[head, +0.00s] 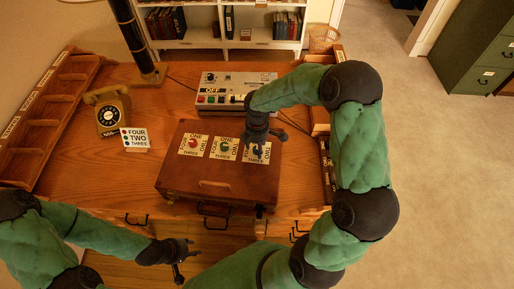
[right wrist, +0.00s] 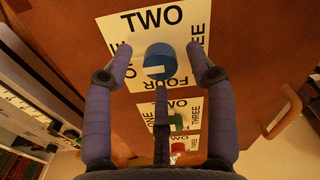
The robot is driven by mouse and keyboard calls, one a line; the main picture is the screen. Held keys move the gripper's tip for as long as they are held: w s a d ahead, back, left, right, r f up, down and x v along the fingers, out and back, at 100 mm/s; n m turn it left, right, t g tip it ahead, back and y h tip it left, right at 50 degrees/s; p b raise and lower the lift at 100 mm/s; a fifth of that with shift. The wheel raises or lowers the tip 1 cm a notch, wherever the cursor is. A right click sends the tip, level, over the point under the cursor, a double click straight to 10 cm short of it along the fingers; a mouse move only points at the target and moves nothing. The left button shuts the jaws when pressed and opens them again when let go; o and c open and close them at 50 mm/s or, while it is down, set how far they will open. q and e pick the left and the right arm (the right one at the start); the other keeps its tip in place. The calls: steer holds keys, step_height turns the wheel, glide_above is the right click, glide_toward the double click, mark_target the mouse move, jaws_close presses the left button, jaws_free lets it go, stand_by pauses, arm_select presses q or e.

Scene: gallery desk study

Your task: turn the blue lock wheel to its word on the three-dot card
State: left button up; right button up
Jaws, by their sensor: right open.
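The wooden lock box (head: 172,186) stands on the desk with red (head: 193,143), green (head: 224,146) and blue wheels in a row, each on a white word plate. The blue wheel (right wrist: 160,62) has a pale bar lying roughly sideways; its plate (right wrist: 185,20) shows TWO at the picture's top, FOUR below, THREE at right and ONE partly hidden at left. My right gripper (right wrist: 160,55) is open, one finger either side of the blue wheel, apparently not touching it. The dotted card (head: 135,138) reads FOUR, TWO, THREE downward; its dot colours are hard to tell. My left gripper (head: 186,259) is open and empty before the desk.
A rotary telephone (head: 108,112) stands left of the box, and a grey switch panel (head: 222,88) behind it. Wooden pigeonhole trays (head: 52,112) line the desk's left side. A lamp post (head: 133,38) rises at the back. Bare desk lies between card and box.

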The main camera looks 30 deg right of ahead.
steer(key=shift+f, duration=0.35)
jaws_close()
steer(key=shift+m, duration=0.3)
